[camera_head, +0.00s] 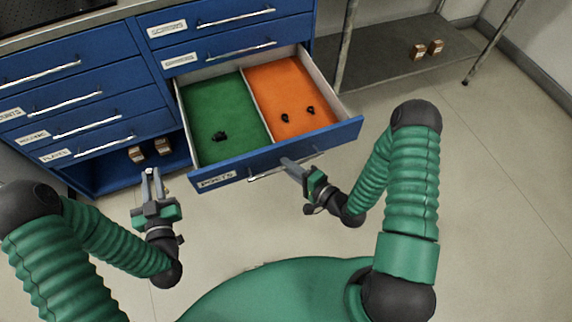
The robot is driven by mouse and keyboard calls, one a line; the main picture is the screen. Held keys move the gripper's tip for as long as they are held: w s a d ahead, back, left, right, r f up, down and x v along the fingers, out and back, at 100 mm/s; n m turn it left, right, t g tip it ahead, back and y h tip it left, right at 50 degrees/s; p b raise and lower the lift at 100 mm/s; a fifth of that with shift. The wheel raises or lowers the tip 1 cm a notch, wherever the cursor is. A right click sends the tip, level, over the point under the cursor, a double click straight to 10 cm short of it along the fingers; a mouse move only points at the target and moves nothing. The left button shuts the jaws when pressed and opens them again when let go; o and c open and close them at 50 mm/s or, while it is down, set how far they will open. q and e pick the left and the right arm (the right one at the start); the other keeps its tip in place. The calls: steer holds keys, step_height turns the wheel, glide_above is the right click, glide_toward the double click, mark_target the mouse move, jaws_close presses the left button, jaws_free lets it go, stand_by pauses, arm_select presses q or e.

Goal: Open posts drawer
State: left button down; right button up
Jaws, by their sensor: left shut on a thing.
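A black piece (219,136) lies on green; two more (285,118) (311,110) lie on orange. The blue cabinet (115,60) has several closed drawers and an open lower shelf with small boxes (137,154). A grey shelf (385,60) stands right. Floor on the right is clear.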

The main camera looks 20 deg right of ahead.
steer(key=shift+o, duration=1.3)
steer(key=shift+w, duration=0.1)
steer(key=shift+r, duration=0.15)
steer(key=p+v, duration=0.2)
steer(key=v, duration=1)
